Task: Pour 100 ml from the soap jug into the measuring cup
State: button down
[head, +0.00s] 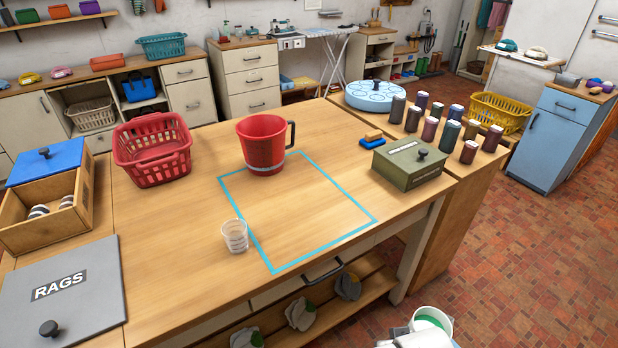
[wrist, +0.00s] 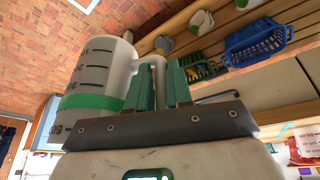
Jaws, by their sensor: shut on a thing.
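The soap jug (head: 424,312) is white, with green showing inside its mouth, at the bottom right edge of the head view. In the wrist view the jug (wrist: 95,72) has dark graduation marks and a green band. My gripper (wrist: 162,85) has its dark green fingers shut on the jug's handle. In the head view my gripper is mostly cut off by the bottom edge, with the jug in front of the table, over the floor. The measuring cup (head: 235,237), small and clear with markings, stands upright on the table just left of the blue outline. It looks empty.
A red jug (head: 262,143) with a dark handle stands at the outline's (head: 345,196) back edge. A green box (head: 412,163) and several dark canisters are right. The outlined area is mostly clear.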

aim_at(234, 230)
jog(key=i+l, duration=0.3)
jog(key=i+l+u, duration=0.25)
jog(key=l+u, duration=0.25)
jog(key=u, duration=1.6)
